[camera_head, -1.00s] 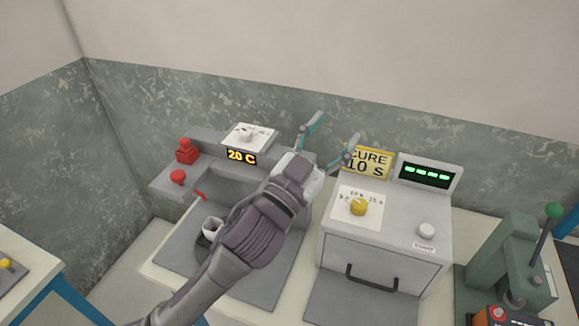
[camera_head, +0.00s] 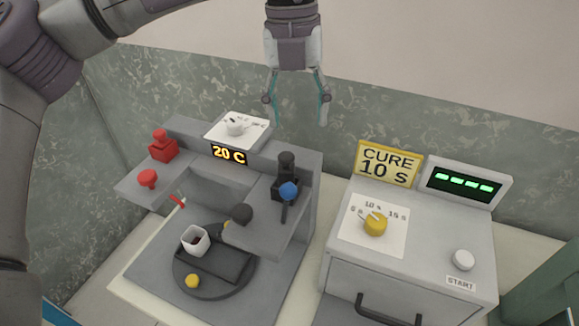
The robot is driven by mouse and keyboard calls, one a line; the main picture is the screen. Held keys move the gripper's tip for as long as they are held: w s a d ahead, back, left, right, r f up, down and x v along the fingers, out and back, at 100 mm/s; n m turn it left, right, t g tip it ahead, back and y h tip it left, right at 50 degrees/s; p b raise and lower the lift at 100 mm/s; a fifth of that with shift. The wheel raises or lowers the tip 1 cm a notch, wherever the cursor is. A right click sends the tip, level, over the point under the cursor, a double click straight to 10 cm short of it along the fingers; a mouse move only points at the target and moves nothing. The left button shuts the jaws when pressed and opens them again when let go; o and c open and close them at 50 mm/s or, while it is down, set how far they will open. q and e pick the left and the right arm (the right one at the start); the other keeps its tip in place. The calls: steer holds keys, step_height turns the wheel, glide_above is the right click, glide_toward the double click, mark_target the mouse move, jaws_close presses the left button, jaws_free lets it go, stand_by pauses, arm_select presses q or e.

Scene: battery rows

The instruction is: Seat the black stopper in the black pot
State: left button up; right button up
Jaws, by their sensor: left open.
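On the right shelf of the grey station stands a black upright piece (camera_head: 286,162) with a rounded top. It rises from a dark square block (camera_head: 278,187). I cannot tell whether these are the stopper and the pot, or how far one sits in the other. A dark round knob (camera_head: 241,213) shows near the shelf's front left edge; what it belongs to is unclear. My left gripper (camera_head: 296,108) is open and empty. Its fingers point down, and in the picture they are above the black piece, apart from it. My right gripper is not in view.
Red parts (camera_head: 163,148) are on the left shelf. The cure oven (camera_head: 472,238) stands at the right.

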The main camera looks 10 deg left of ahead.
mark_target(286, 167)
arm_select(q)
steer(key=shift+w+a+r+n+y, duration=0.1)
steer(key=shift+a+r+n+y, duration=0.1)
steer(key=shift+a, duration=0.25)
steer(key=shift+w+a+r+n+y, duration=0.1)
steer(key=shift+a+r, duration=0.05)
steer(key=shift+a, duration=0.25)
steer(key=shift+a+f, duration=0.2)
steer(key=shift+f, duration=0.05)
step_height(286, 167, down, 8)
steer(key=shift+r+p, duration=0.25)
steer(key=shift+p, duration=0.45)
steer(key=f, duration=0.1)
steer(key=f+p, duration=0.2)
steer(key=f, duration=0.1)
steer(key=shift+s+d, duration=0.15)
steer(key=shift+s, duration=0.1)
steer(key=shift+f, duration=0.65)
jaws_close()
steer(key=shift+r, duration=0.15)
